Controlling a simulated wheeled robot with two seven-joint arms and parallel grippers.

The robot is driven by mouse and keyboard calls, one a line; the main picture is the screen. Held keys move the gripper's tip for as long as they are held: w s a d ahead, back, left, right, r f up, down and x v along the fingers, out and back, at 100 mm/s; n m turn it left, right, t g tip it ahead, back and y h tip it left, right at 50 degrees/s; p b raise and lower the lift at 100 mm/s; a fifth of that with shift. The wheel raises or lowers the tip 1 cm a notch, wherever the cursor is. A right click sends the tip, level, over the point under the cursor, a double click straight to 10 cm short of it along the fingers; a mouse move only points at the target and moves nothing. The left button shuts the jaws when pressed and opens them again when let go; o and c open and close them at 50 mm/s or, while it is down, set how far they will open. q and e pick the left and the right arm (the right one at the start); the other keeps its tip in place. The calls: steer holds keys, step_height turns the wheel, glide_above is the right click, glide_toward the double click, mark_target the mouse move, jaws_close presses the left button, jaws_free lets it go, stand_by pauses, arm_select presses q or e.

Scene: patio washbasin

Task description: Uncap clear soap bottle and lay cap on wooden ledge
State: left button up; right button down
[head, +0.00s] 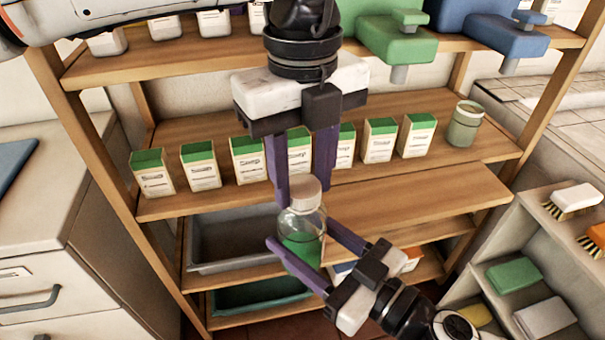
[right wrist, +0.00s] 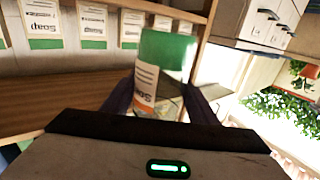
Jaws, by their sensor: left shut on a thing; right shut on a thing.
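The clear soap bottle (head: 302,234) holds green liquid and stands roughly upright in front of the wooden shelf unit. It also shows with its label in the right wrist view (right wrist: 163,72). My right gripper (head: 300,232), reaching in from the lower right, is shut on its body. The pale cap (head: 305,190) sits at the bottle's top; I cannot tell whether it is loosened. My left gripper (head: 303,188) comes down from above, shut on the cap. The wooden ledge (head: 425,203) lies to the right behind the bottle, with its top bare.
Several green-topped soap boxes (head: 246,160) line the shelf behind the grippers. A greenish jar (head: 465,124) stands at its right end. A grey bin (head: 222,243) is below left. Green (head: 395,38) and blue (head: 495,30) dispensers overhang the upper shelf.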

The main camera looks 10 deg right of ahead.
arm_select(q)
steer(key=n, duration=0.6)
steer(key=shift+a, duration=0.15)
steer(key=shift+w, duration=0.15)
steer(key=shift+r, duration=0.15)
steer(key=shift+r, duration=1)
